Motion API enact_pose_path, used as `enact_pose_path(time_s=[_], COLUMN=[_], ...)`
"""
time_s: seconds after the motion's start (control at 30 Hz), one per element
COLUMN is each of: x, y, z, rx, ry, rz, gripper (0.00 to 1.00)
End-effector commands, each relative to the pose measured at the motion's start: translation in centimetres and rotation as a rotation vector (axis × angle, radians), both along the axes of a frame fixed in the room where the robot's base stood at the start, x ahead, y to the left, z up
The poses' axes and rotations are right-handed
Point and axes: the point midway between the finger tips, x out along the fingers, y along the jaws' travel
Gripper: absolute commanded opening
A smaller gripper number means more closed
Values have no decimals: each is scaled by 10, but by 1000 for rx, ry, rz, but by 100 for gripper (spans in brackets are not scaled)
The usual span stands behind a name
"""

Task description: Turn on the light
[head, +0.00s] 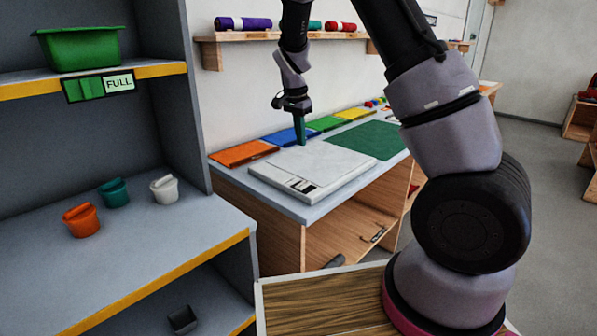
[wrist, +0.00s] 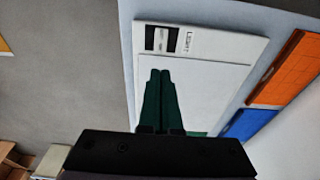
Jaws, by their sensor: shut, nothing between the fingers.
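A flat white light panel (head: 335,165) lies on the grey worktop. Its small black-and-white switch and label sit at the panel's near left corner in the head view (head: 300,186). In the wrist view the panel (wrist: 215,75) shows a dark switch (wrist: 162,39) beside a label that seems to read "LIGHT". My gripper (head: 301,143) points down above the panel's far left part. Its green fingers are shut together and empty. In the wrist view the fingertips (wrist: 160,72) appear just short of the switch; the height gap cannot be told.
Orange (head: 243,153) and blue (head: 289,136) mats lie along the wall behind the panel, and a green mat (head: 368,140) lies to its right. A grey shelf (head: 150,240) with several small buckets stands at left. A wall shelf (head: 270,36) holds rolls.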

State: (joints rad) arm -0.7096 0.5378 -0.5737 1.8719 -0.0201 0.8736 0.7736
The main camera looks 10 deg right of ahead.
Motion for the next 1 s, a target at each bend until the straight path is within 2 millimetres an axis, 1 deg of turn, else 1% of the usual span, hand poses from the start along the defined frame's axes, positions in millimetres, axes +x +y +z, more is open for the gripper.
enact_pose_path(time_s=[0.37,0.47,0.57,0.67,0.9,1.0], x=[1,1,2,4,8,10], y=[0,0,-2,-5,-12,-15], z=[-2,-6,-18,-36,-88,-106], rx=[-5,-5,-6,-6,-6,-6], ry=[0,1,3,3,4,3], rz=[-2,-3,-2,-4,-3,-4], gripper=[0,0,0,0,0,0])
